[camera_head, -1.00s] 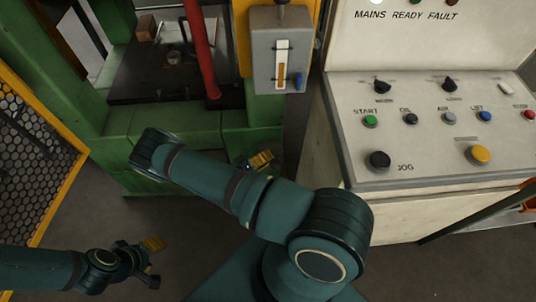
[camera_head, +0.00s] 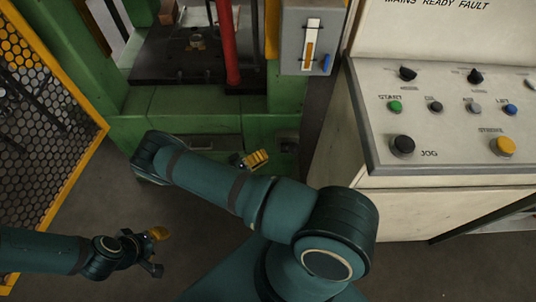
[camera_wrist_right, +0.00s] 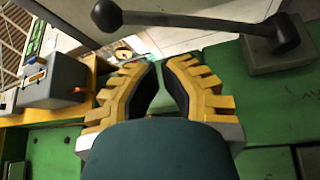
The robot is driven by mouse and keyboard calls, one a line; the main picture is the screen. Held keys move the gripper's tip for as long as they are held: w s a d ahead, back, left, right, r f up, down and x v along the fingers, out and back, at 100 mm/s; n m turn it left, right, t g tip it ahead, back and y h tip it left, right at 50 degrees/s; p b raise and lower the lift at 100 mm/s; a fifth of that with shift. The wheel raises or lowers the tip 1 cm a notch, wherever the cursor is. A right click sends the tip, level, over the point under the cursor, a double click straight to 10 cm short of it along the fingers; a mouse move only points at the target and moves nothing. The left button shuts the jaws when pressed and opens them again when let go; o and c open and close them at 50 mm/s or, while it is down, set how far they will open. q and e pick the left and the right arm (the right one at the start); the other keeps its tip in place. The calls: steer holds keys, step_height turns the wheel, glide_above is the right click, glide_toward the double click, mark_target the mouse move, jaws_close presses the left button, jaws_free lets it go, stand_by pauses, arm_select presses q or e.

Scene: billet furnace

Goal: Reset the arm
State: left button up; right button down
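My right arm reaches across the middle of the head view. Its gripper (camera_head: 255,160) shows as yellow fingers partly behind the arm, low in front of the green machine. In the right wrist view the two yellow, toothed fingers (camera_wrist_right: 161,68) have dark inner pads. Their tips stand close together with a narrow gap, and nothing is held between them. My left gripper (camera_head: 158,250) is at the lower left over the grey floor. It is small and seen from the side, so its opening is unclear and I see nothing in it.
The green machine (camera_head: 185,130) has a dark bed (camera_head: 165,68) and red column (camera_head: 227,45). A control desk (camera_head: 450,140) stands right. A yellow-framed mesh guard (camera_head: 45,150) stands left. A black-knobbed lever (camera_wrist_right: 200,20) lies just beyond the right fingers. Open floor (camera_head: 430,270) shows lower right.

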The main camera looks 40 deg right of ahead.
steer(key=shift+w+a+f, duration=0.1)
steer(key=shift+w+a, duration=0.1)
steer(key=shift+a, duration=0.15)
stand_by(0.4)
steer(key=s+a+f+n+g+y, duration=0.1)
steer(key=s+a+f+g+y, duration=0.4)
steer(key=s+a+y, duration=0.8)
steer(key=w+a+r+t+y, duration=0.35)
steer(key=a+t+y, duration=0.2)
steer(key=y, duration=0.25)
steer(key=w+a+r+n+t+y, duration=0.2)
steer(key=w+r+t, duration=0.3)
steer(key=r, duration=0.2)
steer(key=shift+w+a, duration=0.15)
steer(key=shift+w, duration=0.1)
